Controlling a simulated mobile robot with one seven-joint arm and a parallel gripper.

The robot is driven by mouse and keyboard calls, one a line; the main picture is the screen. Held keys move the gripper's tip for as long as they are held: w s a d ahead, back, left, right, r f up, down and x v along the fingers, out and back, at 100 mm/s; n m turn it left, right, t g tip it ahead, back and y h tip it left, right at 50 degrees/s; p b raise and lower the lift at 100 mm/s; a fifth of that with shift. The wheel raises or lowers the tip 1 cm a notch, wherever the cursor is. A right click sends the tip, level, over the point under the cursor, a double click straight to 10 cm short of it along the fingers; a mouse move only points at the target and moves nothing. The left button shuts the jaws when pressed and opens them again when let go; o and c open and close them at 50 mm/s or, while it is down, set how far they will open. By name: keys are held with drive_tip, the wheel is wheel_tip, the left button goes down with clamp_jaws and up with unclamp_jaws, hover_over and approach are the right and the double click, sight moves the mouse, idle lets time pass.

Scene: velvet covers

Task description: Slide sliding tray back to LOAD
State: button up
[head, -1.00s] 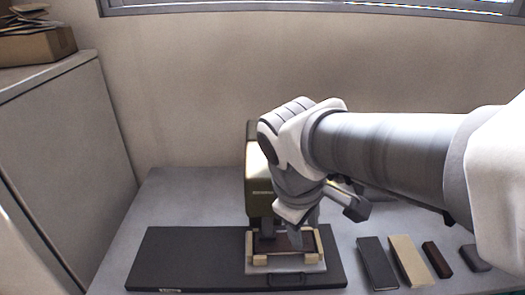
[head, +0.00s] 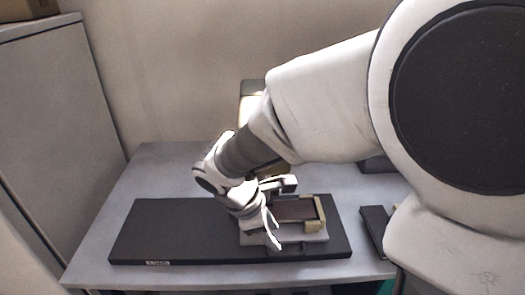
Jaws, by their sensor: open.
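The sliding tray (head: 312,238) is a light grey plate on the right half of a long black base (head: 170,228). It carries a dark brown book-like piece (head: 296,209) set between pale yellowish corner blocks (head: 315,227). A dark handle shows at its front edge. A small white label (head: 158,263) is on the base's front left edge; its text is too small to read surely. My gripper (head: 270,230) is open at the tray's left side, tilted down. It hides the tray's left part. I cannot tell whether it touches the tray.
An olive and cream machine body (head: 252,95) stands behind the tray, mostly hidden by my arm. A dark flat block (head: 374,226) lies right of the base on the grey table (head: 130,190). The base's left half is clear. A grey cabinet (head: 60,120) stands at the left.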

sight(289, 254)
drive_tip(key=b+x, duration=0.2)
drive_tip(key=x, duration=0.8)
drive_tip(key=shift+b, duration=0.3)
drive_tip(key=shift+c, duration=0.2)
clamp_jaws()
idle(0.7)
